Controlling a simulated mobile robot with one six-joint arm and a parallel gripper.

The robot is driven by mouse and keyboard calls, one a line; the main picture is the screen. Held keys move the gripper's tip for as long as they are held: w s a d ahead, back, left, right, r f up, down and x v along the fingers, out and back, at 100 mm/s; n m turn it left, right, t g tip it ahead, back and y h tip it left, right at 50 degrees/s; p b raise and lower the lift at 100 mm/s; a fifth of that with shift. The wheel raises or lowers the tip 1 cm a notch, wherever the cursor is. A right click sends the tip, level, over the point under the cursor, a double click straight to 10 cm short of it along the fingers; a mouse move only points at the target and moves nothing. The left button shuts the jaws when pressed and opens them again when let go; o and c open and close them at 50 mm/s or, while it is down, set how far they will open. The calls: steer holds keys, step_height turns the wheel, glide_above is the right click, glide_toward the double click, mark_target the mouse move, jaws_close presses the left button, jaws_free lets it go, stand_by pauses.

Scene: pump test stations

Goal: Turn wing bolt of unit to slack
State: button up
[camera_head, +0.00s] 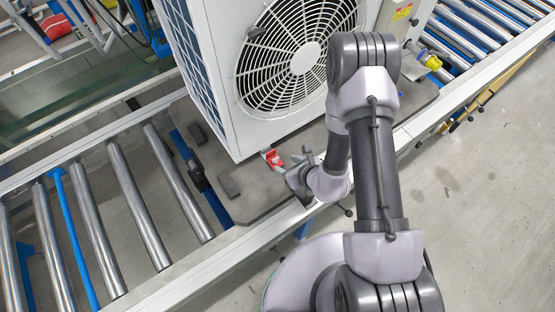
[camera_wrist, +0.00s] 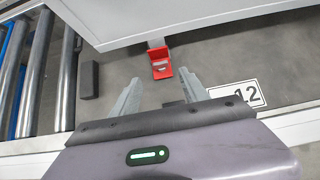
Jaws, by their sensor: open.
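The unit is a large white fan unit (camera_head: 215,75) standing on a grey board over the roller line. A small red part (camera_head: 272,158) with a pale middle sits at the foot of the unit; it also shows in the wrist view (camera_wrist: 161,62). I cannot tell for sure that it is the wing bolt, nor how it is turned. My gripper (camera_head: 290,160) is close beside it, to its right in the head view. In the wrist view my gripper (camera_wrist: 161,88) is open, with the red part beyond and between its fingertips, and nothing in its jaws.
A dark block (camera_wrist: 89,80) lies on the board left of the red part. A label marked 12 (camera_wrist: 238,96) lies to the right. Metal rollers (camera_head: 140,205) run to the left. The unit's lower edge (camera_wrist: 200,25) overhangs close behind the red part.

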mark_target(276, 159)
steer(key=b+x, duration=0.2)
steer(key=x, duration=0.7)
steer(key=shift+r, duration=0.1)
jaws_close()
